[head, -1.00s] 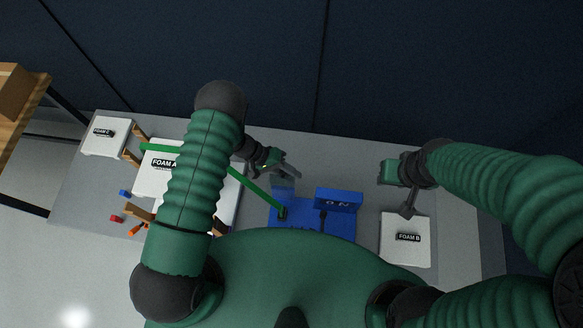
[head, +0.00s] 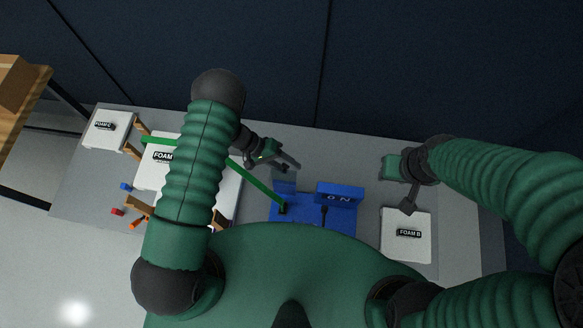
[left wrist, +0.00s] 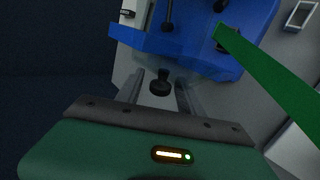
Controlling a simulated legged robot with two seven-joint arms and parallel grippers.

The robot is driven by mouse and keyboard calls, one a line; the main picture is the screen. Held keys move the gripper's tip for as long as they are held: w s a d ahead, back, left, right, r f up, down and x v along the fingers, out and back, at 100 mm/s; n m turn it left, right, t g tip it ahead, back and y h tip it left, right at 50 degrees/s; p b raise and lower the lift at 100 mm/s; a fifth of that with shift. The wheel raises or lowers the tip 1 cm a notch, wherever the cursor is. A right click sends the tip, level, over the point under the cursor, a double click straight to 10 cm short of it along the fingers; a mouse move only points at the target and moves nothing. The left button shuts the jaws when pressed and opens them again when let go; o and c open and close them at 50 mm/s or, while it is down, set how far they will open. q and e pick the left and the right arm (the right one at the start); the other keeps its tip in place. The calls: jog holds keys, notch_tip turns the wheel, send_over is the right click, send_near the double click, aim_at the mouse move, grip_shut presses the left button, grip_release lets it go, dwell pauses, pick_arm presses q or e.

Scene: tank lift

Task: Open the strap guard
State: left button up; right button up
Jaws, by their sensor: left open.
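A blue fixture (head: 345,228) stands on the grey table, with a raised blue block (head: 341,195) lettered in dark marks. A pale bluish, see-through panel (head: 285,187) stands at its back left; I cannot tell for sure whether it is the strap guard. A green strap (head: 258,183) runs from over the foam A block to the fixture, and shows in the left wrist view (left wrist: 270,70). My left gripper (head: 291,162) is open just behind the panel. In the left wrist view a dark round knob (left wrist: 160,82) appears between its fingers. My right gripper (head: 408,205) is over foam B, its jaws unclear.
Foam A (head: 152,180) lies under the strap, partly hidden by my left arm. Foam C (head: 108,130) is at the far left and foam B (head: 405,246) at the right. Small red (head: 117,211) and blue (head: 125,187) pieces lie at the left front. A dark wall stands behind.

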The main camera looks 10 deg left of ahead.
pick_arm(q)
jog(key=b+v, duration=0.2)
jog(key=v, duration=1.2)
jog(key=shift+a+r, duration=0.2)
jog(key=shift+a, duration=0.15)
